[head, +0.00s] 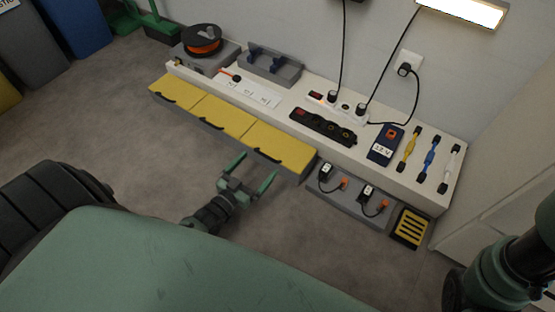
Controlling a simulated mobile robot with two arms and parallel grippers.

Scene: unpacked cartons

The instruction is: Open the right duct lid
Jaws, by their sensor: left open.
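Three yellow duct lids lie in a row along the front of a long white bench. The right duct lid (281,146) looks shut, lying flat with a black handle (269,157) at its front edge. The middle lid (224,114) and the left lid (177,92) also look shut. My left gripper (254,168) is open and empty, with its two green fingers apart. It is in front of the right lid, with its fingertips pointing towards the handle. I see no contact with the lid. My right arm shows at the lower right edge, but its gripper is out of view.
The bench (340,140) carries a black socket strip (322,126), a blue meter (385,145) and several cables. A grey tray with plugs (350,193) and a yellow-black vent (410,228) are right of the lids. Bare floor (110,130) lies left and in front.

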